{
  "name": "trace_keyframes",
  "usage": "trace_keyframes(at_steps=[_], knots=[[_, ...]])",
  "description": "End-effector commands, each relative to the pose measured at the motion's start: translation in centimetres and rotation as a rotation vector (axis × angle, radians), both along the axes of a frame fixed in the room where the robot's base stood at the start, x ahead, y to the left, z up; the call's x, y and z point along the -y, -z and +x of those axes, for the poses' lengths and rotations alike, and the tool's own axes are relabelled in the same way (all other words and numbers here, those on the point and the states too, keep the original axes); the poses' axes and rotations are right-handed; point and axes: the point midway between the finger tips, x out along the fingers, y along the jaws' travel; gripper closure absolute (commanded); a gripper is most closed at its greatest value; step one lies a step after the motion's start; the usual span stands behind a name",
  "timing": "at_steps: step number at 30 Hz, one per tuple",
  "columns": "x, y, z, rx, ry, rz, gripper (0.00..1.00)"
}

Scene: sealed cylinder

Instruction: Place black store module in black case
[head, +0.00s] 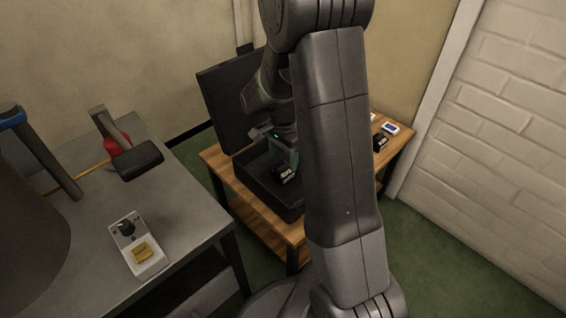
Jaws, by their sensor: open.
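The black case (292,213) stands open on a small wooden table, with its lid (222,112) upright at the back left. A small black module with white marks (283,174) is inside the case, near its middle. My gripper (287,158) points down over the case, open, with its fingers right by this module. I cannot tell whether they touch it. My arm hides the right part of the case. A second small black block (380,141) sits on the table's right part, beyond my arm.
A blue and white item (391,129) lies near the table's far right corner. At left, a grey bench (190,215) carries a white control box (137,245), a black-headed hammer (138,160) and a red object (117,140). Green floor shows between bench and table.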

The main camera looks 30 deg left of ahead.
Motion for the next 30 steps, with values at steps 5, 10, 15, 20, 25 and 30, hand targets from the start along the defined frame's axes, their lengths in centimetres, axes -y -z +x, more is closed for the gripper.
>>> trace_keyframes(at_steps=[5, 10, 15, 20, 25, 30], knots=[[0.0, -3.8, 0.0, 0.002, 0.0, 0.002, 0.33], [0.0, -5.4, 0.0, 0.0, 0.0, 0.001, 0.33], [0.0, -5.7, 0.0, 0.0, 0.0, 0.0, 0.33], [0.0, -5.7, 0.0, 0.0, 0.0, -0.001, 0.33], [0.0, -5.7, 0.0, 0.0, 0.0, -0.001, 0.33], [0.0, -5.7, 0.0, 0.0, 0.0, -0.001, 0.33]])
